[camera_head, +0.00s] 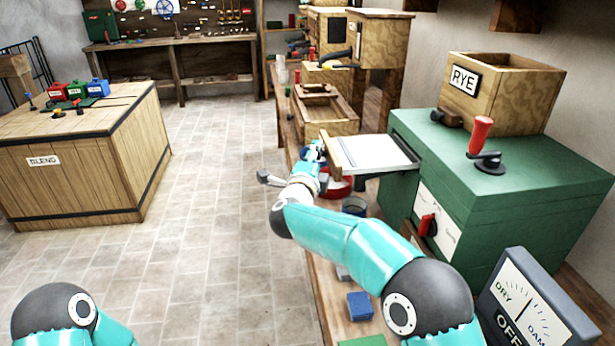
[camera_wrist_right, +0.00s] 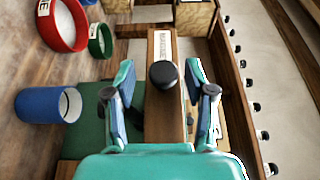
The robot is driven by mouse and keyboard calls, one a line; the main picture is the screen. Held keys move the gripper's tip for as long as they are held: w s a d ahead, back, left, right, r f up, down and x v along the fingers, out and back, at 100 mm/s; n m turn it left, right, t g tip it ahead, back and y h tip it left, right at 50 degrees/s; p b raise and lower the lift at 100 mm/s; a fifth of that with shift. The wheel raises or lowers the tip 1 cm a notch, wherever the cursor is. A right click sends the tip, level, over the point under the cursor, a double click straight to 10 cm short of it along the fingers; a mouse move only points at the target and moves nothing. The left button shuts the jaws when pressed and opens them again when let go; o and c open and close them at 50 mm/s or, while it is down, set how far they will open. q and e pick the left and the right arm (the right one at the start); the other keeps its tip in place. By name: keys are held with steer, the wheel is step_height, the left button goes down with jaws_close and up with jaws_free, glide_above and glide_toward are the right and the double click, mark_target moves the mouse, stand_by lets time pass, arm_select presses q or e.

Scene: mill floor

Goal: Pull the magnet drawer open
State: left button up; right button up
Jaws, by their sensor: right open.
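The drawer, a pale flat tray (camera_head: 372,153) with a wooden front (camera_head: 338,158), sticks out from the left side of the green machine (camera_head: 510,200). In the right wrist view its wooden front (camera_wrist_right: 160,122) carries a small pale label, too small to read surely, and a round black knob (camera_wrist_right: 165,74). My right gripper (camera_head: 316,158) is at the wooden front. In the right wrist view its open fingers (camera_wrist_right: 164,102) stand on either side of the front and knob, with gaps visible. My left arm shows only at the bottom left; its gripper is out of view.
A red-rimmed container (camera_head: 337,187) and a blue one (camera_head: 354,206) stand on the bench below the drawer. A blue block (camera_head: 360,306) lies nearer. A wooden hopper marked RYE (camera_head: 510,92) tops the machine. The floor left of the bench is clear up to the BLEND cabinet (camera_head: 75,178).

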steer(key=v, duration=1)
steer(key=shift+s, duration=0.25)
steer(key=shift+f, duration=0.15)
